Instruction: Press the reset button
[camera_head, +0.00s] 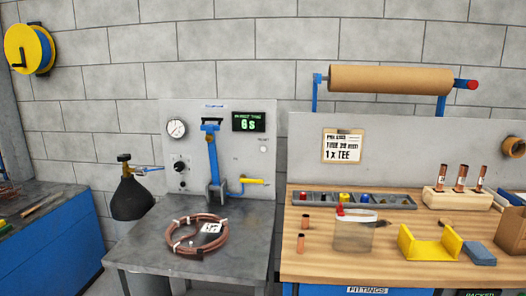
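A grey upright panel (231,190) stands at the back of the grey metal bench. A small pale round button (264,149) sits on this panel, just below the dark display (248,121) with green text reading "6 s". A tiny label above the button is too small to read for certain. Nothing covers the button. Neither of my grippers shows in the head view.
The panel carries a gauge (176,128), a black knob (180,166), a blue lever (212,150) and a yellow handle (251,181). A copper coil (186,247) lies on the metal bench (150,262). A wooden bench (315,268) with fittings stands right.

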